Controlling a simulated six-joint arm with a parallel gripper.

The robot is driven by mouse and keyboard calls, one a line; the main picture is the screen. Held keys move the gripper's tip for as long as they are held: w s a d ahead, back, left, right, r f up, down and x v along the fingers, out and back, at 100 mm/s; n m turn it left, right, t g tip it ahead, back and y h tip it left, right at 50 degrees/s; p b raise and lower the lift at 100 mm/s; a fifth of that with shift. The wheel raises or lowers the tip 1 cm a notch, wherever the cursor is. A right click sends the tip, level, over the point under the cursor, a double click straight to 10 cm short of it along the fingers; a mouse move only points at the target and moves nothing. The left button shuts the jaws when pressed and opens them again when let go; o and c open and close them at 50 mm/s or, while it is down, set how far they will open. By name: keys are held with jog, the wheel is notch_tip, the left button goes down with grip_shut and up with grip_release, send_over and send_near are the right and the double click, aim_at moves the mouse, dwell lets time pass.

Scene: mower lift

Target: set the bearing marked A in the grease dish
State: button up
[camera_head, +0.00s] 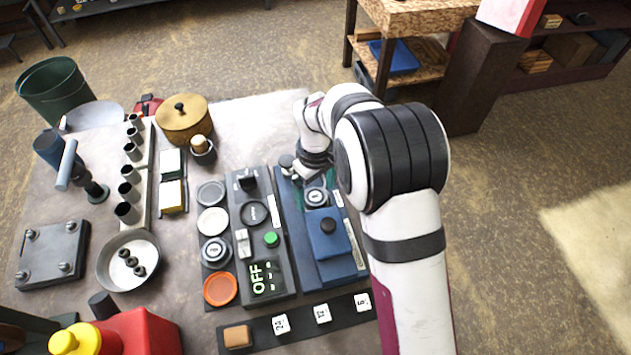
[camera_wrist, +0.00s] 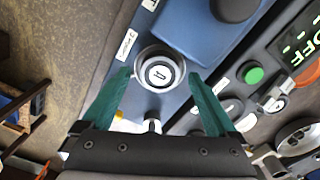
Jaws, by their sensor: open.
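The bearing marked A (camera_wrist: 160,73) is a silver ring with a white lettered face. It sits at the end of the blue fixture (camera_wrist: 193,30); it also shows in the camera_head view (camera_head: 316,196). My gripper (camera_wrist: 161,79) is open, its green fingers on either side of the bearing. Whether they touch it I cannot tell. To the left, a dark strip holds a grey dish (camera_head: 211,193), a white dish (camera_head: 212,221), another lettered bearing (camera_head: 214,251) and an orange dish (camera_head: 220,289). Which one is the grease dish I cannot tell.
A dark control box (camera_head: 262,240) with a green button and an OFF display stands between the strip and the blue fixture. A row of numbered tiles (camera_head: 322,314) lies in front. A brass pot (camera_head: 184,119) and a cup rack stand further left.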

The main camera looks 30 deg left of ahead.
aim_at(315, 196)
notch_tip(315, 196, up, 12)
jog(key=f, duration=0.1)
jog(key=s+d+r+m, duration=0.2)
jog(key=d+r+m, duration=0.4)
jog(key=d, duration=0.6)
jog(key=s+d+f+m+y, duration=0.1)
jog(key=s+d+m, duration=1.3)
jog(key=s+d, duration=0.2)
jog(key=shift+s+y, duration=0.4)
jog(key=shift+s, duration=0.65)
